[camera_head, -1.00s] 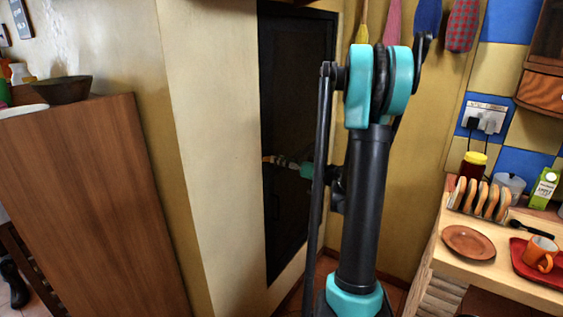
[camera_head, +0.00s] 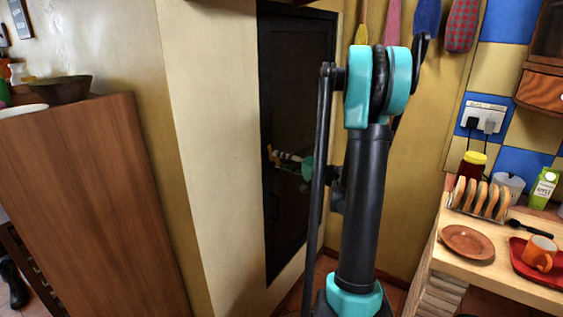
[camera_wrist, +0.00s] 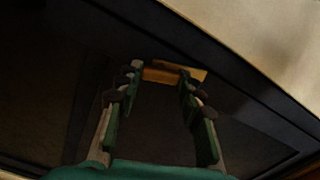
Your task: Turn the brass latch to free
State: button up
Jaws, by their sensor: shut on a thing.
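The brass latch (camera_wrist: 160,74) is a short yellow bar on the dark door (camera_wrist: 50,110). In the wrist view it spans between the tips of my gripper's two green fingers, its right end showing just past the right finger. My gripper (camera_wrist: 158,72) is shut on the latch. In the head view my gripper (camera_head: 272,156) is at the left side of the dark door (camera_head: 300,90), and a small brass-coloured bit shows at its tips. The fingers hide part of the latch. My arm hides the door's right part.
A pale wall corner (camera_head: 215,150) stands close on the left of the door. A wooden cabinet (camera_head: 90,200) with bowls is further left. On the right, a counter (camera_head: 450,270) holds a toast rack (camera_head: 480,200), a brown plate (camera_head: 466,242) and an orange mug (camera_head: 540,252).

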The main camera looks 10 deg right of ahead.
jog(key=shift+m, duration=1.6)
jog(key=o, duration=1.2)
jog(key=v, duration=1.2)
